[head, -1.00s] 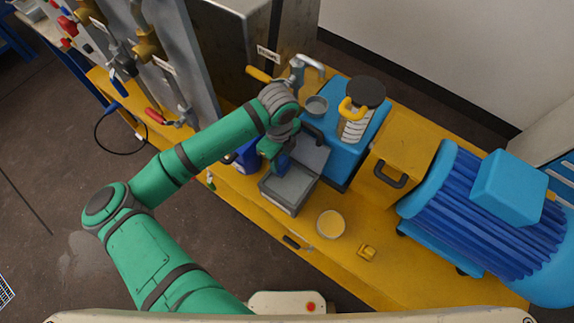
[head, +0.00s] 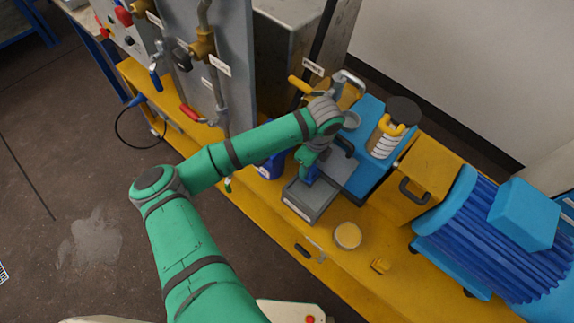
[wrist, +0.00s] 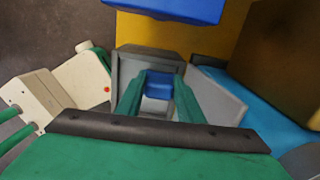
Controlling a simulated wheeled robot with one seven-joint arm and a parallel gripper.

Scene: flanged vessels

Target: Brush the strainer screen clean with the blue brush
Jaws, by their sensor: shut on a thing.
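My gripper (head: 308,166) points down over a grey open tray (head: 301,207) on the yellow bench. In the wrist view the green fingers (wrist: 158,97) are shut on a blue piece, taken as the blue brush (wrist: 161,82). A little of the brush's blue also shows in the head view (head: 312,175), at the tray's back part. The brush's bristles are hidden. A pale grey surface shows between the fingers below the blue. I cannot tell whether it is the strainer screen or the tray floor, or whether the brush touches it.
A grey lid or plate (head: 340,167) stands behind the tray, beside a blue block (head: 372,172). A blue container (head: 270,166) stands left of the tray. A large blue motor (head: 460,230) fills the right.

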